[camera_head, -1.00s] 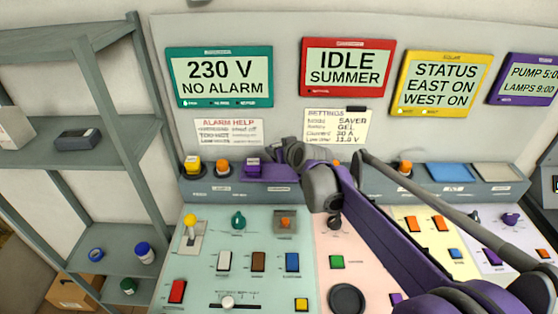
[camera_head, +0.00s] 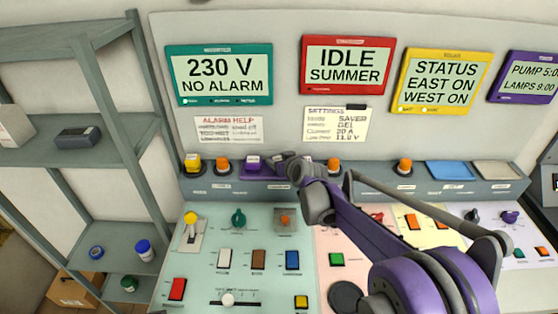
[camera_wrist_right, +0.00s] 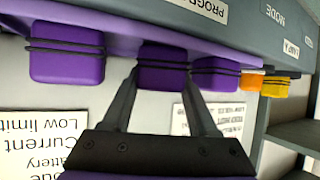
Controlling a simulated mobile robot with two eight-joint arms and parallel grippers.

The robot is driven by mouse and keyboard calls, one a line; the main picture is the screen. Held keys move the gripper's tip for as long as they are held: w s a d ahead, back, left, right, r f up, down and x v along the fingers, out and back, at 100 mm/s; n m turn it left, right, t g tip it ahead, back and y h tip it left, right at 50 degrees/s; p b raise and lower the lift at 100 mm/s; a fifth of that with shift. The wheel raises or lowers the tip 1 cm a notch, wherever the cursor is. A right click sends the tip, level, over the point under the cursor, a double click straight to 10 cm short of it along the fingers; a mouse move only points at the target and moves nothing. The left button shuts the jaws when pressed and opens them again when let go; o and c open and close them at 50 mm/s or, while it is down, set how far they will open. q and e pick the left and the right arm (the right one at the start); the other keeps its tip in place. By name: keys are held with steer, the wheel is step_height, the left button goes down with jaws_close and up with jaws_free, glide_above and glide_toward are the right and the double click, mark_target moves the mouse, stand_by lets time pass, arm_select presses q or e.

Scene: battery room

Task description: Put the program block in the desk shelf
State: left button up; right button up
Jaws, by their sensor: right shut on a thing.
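The purple program block (camera_wrist_right: 163,68) shows in the right wrist view, which is upside down. It is the middle one of three purple blocks at the purple section (camera_wrist_right: 122,20) of the desk shelf, labelled "PROGR…". My right gripper (camera_wrist_right: 163,82) has its fingers on either side of it and is shut on it. The other purple blocks stand on its left (camera_wrist_right: 67,53) and right (camera_wrist_right: 215,75). In the head view my right gripper (camera_head: 280,161) is at the shelf, beside one purple block (camera_head: 253,162); it hides much of the held block. My left gripper is not in view.
Screens and two notes are on the wall behind. A grey rack (camera_head: 70,150) stands at the left.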

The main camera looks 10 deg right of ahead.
steer(key=shift+f, duration=0.25)
steer(key=o, duration=1.4)
steer(key=shift+r, duration=0.1)
steer(key=shift+r, duration=0.3)
steer(key=v, duration=1.2)
steer(key=s+f+g, duration=0.2)
steer(key=s+f, duration=0.2)
steer(key=s, duration=0.6)
steer(key=s+d+f+m+g+h, duration=0.1)
steer(key=s+f, duration=0.4)
steer(key=s, duration=0.5)
steer(key=s+d+f+m+g+h, duration=0.1)
steer(key=s+f+g, duration=0.2)
steer(key=s, duration=0.7)
steer(key=shift+s+f, duration=0.25)
steer(key=shift+f, duration=0.55)
